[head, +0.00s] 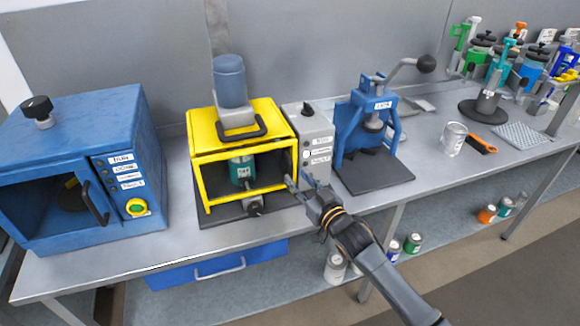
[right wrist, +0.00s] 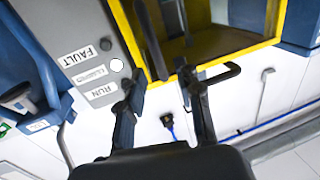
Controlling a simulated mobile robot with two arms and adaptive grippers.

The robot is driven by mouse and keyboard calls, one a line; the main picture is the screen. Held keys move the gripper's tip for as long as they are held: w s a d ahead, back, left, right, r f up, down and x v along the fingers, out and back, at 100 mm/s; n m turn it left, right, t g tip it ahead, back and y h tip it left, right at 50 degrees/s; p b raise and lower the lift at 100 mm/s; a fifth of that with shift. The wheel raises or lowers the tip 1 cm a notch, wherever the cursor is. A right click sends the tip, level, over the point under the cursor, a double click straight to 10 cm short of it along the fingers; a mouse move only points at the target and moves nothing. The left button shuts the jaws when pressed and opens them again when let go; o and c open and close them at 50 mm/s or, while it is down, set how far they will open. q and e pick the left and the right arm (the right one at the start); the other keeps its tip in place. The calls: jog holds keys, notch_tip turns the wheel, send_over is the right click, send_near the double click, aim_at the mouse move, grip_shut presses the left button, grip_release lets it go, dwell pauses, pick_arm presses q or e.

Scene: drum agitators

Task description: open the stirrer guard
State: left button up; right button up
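My right gripper (head: 300,184) is at the guard's lower right front, before the grey control box. In the right wrist view, my right gripper (right wrist: 163,95) has its fingers apart with nothing between them. The yellow frame (right wrist: 230,58) and a dark handle (right wrist: 221,74) lie just beyond the right finger. I cannot tell whether they touch. My left gripper is not in view.
The grey control box (head: 312,145) with labels stands right of the guard. A blue press (head: 366,120) with a lever is further right, and a blue oven-like box (head: 85,165) is at left. A metal can (head: 453,139) stands on the bench (head: 180,235).

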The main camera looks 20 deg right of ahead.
aim_at(291, 172)
jog(key=x, duration=0.5)
jog(key=shift+p, duration=0.4)
grip_shut()
